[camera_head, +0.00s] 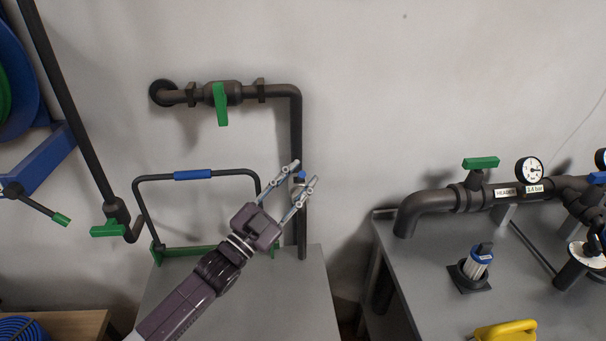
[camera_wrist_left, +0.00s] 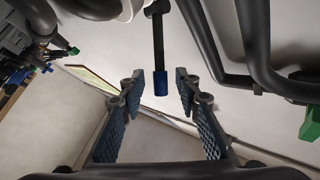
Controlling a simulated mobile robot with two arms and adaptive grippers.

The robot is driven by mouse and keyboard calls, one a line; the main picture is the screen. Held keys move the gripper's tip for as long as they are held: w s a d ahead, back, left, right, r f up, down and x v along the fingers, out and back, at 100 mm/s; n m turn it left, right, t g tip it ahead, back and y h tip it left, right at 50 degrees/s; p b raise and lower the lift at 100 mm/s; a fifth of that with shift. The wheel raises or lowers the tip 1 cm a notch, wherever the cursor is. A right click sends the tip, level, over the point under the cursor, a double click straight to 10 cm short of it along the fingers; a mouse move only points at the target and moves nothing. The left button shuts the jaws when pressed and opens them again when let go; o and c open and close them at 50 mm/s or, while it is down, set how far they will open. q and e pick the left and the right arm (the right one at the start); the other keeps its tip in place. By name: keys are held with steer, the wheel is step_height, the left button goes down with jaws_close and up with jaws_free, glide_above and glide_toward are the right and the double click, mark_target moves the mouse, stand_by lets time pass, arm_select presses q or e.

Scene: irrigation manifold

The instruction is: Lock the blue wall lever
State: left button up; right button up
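The blue wall lever (camera_head: 300,176) is on the vertical dark pipe, mostly hidden behind my left gripper's fingers in the head view. In the left wrist view it is a dark rod with a blue end (camera_wrist_left: 161,83), lying between the two fingertips with a gap on each side. My left gripper (camera_head: 306,171) is open and reaches up and right toward the pipe; nothing is held. Its ribbed fingers also show in the wrist view (camera_wrist_left: 160,92). My right gripper is not in view.
A green-handled valve (camera_head: 221,104) sits on the upper pipe. A dark frame with a blue grip (camera_head: 192,175) stands left of the gripper, above a grey cabinet (camera_head: 240,300). A grey bench (camera_head: 430,275) with piping and gauge (camera_head: 529,171) stands right. Bare wall lies between.

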arm_select(q)
steer(key=v, duration=1)
steer(key=shift+s, duration=0.25)
steer(key=shift+a, duration=0.15)
